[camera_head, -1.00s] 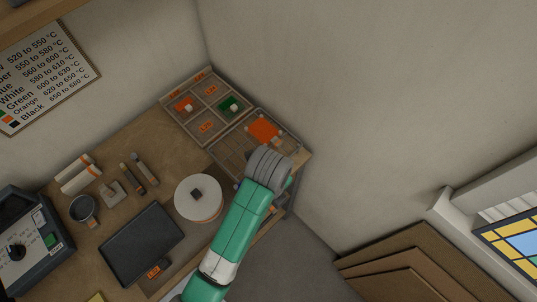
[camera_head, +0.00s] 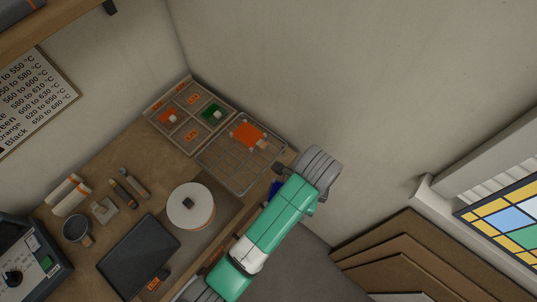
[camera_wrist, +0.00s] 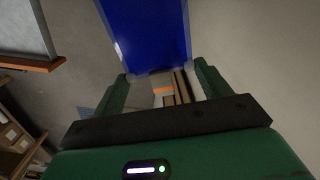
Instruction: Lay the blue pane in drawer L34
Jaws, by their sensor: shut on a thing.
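The blue pane (camera_wrist: 147,35) fills the upper middle of the wrist view. My gripper (camera_wrist: 158,76) is shut on its near edge, one green finger on each side. In the head view a small strip of the blue pane (camera_head: 274,189) shows beside my arm, at the bench's right edge; the rest is hidden behind the arm. My gripper's fingers are not clear in that view.
A divided tray (camera_head: 153,108) holds orange and green pieces. Beside it a wire rack (camera_head: 215,160) bears an orange pane (camera_head: 248,135). A white round turntable (camera_head: 190,207) and a dark screen (camera_head: 138,256) stand nearer. Brown boards (camera_head: 420,250) lean at the lower right.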

